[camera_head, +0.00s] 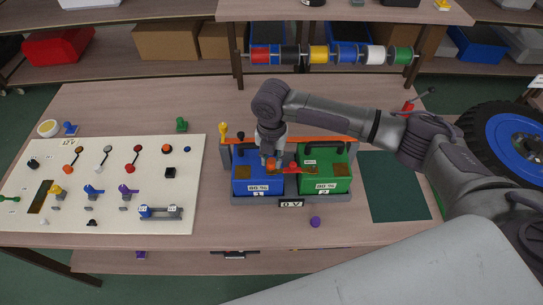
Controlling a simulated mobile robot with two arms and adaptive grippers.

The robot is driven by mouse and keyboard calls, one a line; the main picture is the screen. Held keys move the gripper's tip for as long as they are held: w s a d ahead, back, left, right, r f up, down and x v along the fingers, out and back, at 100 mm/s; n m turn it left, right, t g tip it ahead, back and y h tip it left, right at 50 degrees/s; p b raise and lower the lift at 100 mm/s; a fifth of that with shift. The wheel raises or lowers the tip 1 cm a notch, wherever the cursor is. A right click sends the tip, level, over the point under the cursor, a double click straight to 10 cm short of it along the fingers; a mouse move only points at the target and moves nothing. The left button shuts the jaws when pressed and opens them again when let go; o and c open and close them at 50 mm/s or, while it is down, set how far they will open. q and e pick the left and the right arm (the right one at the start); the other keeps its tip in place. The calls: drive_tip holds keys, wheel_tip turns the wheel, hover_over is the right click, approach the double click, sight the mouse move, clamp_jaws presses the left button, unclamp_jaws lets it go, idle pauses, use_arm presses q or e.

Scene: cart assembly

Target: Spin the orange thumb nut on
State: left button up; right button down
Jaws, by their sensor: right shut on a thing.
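My right gripper (270,161) points down over the top of the blue battery box (258,187), labelled 1. It is shut on the small orange thumb nut (271,164) there; the arm and fingers partly cover it. A green battery box (325,184), labelled 2, stands beside the blue one. A red strip (287,169) runs from near the nut toward the green box. I cannot tell how far the nut sits on its thread. My left gripper is not in view.
A white panel (100,215) with switches and levers lies at left. A purple knob (315,222) lies in front of the boxes. A dark green mat (394,187) is at right. Wire spools (331,56) hang at the back. A blue-rimmed wheel (517,150) stands at far right.

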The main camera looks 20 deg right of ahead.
idle(0.3)
drive_tip(key=shift+r+p, duration=0.1)
drive_tip(key=shift+p, duration=0.25)
drive_tip(key=shift+f, duration=0.35)
drive_tip(key=shift+f+b, duration=0.55)
drive_tip(key=shift+f, duration=0.35)
